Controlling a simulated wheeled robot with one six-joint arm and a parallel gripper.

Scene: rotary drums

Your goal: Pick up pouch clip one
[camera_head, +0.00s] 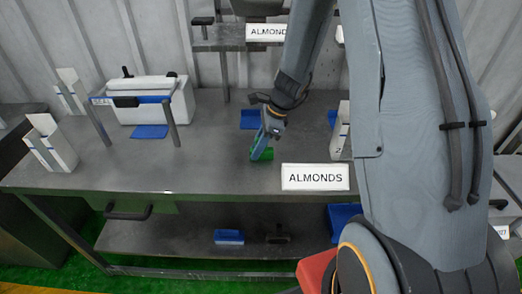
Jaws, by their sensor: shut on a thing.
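My gripper (262,147) reaches down over the middle of the grey metal table, below the dark wrist of my arm. It is shut on a small green thing (266,154), which I take to be pouch clip one. A blue piece (257,143) shows along the fingers; I cannot tell whether it belongs to the gripper. The fingers hide part of the green thing. I cannot tell whether it touches the table top.
The table (215,150) is clear left of my gripper. A blue bin (250,119) lies just behind. A white ALMONDS sign (315,177) stands at the front right. A white sealing machine (150,98) and white cartons (49,144) are at the left. My arm covers the right side.

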